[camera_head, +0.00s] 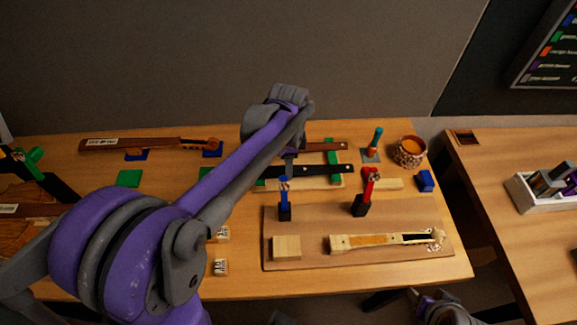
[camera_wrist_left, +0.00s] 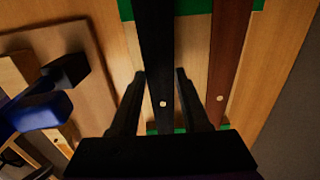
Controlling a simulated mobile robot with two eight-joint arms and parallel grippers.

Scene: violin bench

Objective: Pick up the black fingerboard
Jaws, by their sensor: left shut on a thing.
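The black fingerboard (camera_head: 325,169) lies across a pale wooden rack with green strips (camera_head: 333,149), in front of a reddish-brown fingerboard (camera_head: 330,146). My left gripper (camera_head: 287,177) reaches down over its left part. In the left wrist view, the two fingers (camera_wrist_left: 160,78) stand on either side of the black fingerboard (camera_wrist_left: 157,40) and are shut on it. The brown fingerboard (camera_wrist_left: 228,50) lies beside it, outside the fingers. I cannot tell whether the black fingerboard touches the rack. My right gripper (camera_head: 385,299) shows only as a dark shape at the bottom edge.
A board (camera_head: 310,222) in front holds a blue-handled tool (camera_head: 285,208), a red-handled tool (camera_head: 361,206), a wooden block (camera_head: 287,248) and a violin neck (camera_head: 375,241). A wicker cup (camera_head: 410,151) and blue block (camera_head: 425,181) stand right.

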